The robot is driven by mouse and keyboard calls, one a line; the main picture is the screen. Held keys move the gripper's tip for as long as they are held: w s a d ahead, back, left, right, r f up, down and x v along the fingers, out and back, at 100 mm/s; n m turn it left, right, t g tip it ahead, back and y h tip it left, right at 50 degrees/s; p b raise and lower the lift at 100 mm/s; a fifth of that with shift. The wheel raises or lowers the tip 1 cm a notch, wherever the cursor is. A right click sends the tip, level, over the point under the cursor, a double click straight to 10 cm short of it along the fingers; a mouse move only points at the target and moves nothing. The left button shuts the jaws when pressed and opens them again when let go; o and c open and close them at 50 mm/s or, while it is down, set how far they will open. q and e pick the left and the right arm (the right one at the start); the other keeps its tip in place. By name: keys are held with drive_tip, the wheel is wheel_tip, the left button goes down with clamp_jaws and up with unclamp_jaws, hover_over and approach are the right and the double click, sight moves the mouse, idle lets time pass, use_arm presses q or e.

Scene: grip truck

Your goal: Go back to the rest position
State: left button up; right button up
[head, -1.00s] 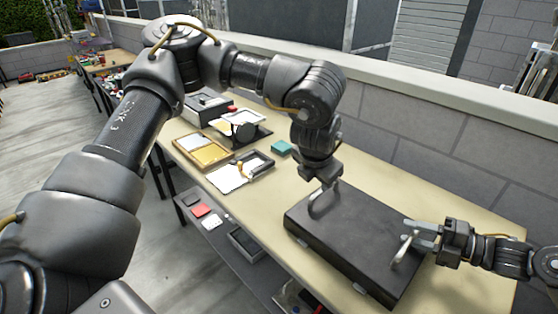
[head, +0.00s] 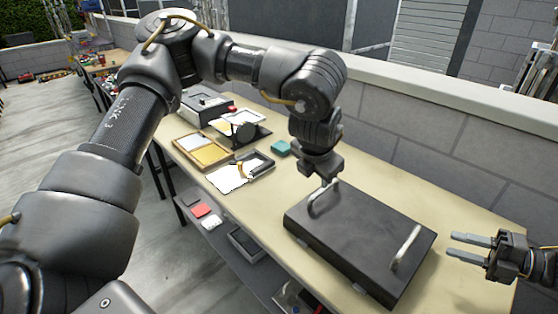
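A flat black case (head: 350,250) with two metal handles lies on the table. The left handle (head: 322,200) and the right handle (head: 404,248) stand up from its top. My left gripper (head: 323,175) is just above the left handle, pointing down. Its fingers are too hidden to tell whether they are open or touch the handle. My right gripper (head: 454,246) is to the right of the case, with its two fingers apart and nothing between them. It is clear of the right handle.
The beige table (head: 480,205) runs along a grey block wall (head: 440,150). Trays (head: 205,150), a grey box (head: 205,103) and a teal block (head: 281,148) lie further back. A lower shelf (head: 215,235) holds small items. The tabletop right of the case is bare.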

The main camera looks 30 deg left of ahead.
drive_tip(key=shift+d+r, duration=0.15)
drive_tip(key=shift+d, duration=0.75)
